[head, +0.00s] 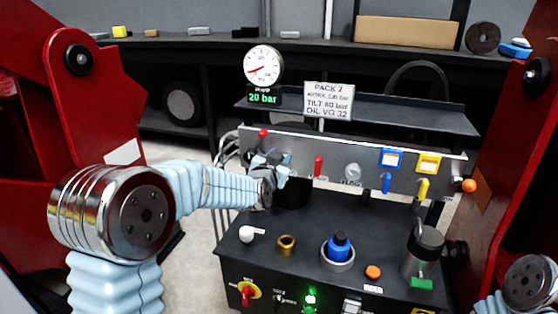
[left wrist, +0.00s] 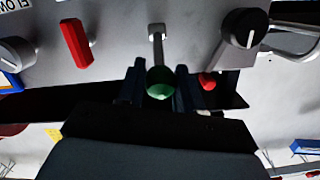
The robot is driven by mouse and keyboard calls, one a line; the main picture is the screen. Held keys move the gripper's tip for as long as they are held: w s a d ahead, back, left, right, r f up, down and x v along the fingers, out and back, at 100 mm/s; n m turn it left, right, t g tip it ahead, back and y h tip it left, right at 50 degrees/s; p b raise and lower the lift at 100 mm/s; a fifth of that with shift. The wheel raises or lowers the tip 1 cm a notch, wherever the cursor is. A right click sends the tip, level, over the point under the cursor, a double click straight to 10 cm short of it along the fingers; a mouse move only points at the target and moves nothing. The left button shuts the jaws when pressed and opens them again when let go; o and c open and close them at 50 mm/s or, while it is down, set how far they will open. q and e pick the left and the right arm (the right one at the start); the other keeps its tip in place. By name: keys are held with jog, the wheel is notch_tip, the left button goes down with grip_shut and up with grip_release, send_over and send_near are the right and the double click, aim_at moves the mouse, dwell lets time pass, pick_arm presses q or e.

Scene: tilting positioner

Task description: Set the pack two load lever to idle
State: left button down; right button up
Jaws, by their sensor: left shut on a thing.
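A lever with a metal shaft and a green ball knob (left wrist: 160,83) stands out from the grey panel in the left wrist view. My left gripper (left wrist: 160,88) has its two dark fingers on either side of the green ball, shut on it. In the head view my left gripper (head: 272,170) is at the left part of the upright panel (head: 335,148) and hides the lever. A sign (head: 329,100) behind the panel reads PACK, with a digit that is hard to read. The lever's position labels do not show. My right gripper is out of view.
A red handle (left wrist: 76,43) and a black rotary knob (left wrist: 245,27) flank the lever. Blue (head: 387,183) and yellow (head: 423,189) levers are farther right. A pressure gauge (head: 263,65) shows 20 bar. A blue-topped fitting (head: 339,246) and other parts stand on the black bench top (head: 310,225).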

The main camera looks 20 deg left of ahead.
pick_arm(q)
jog(key=shift+a+r, duration=0.1)
jog(key=shift+r, duration=0.2)
jog(key=c, duration=1.1)
grip_release()
jog(key=o, duration=0.3)
jog(key=shift+f, duration=0.2)
jog(key=shift+o, duration=0.2)
jog(key=s+r, duration=0.1)
jog(key=s, duration=1.2)
jog(key=shift+s+r, duration=0.35)
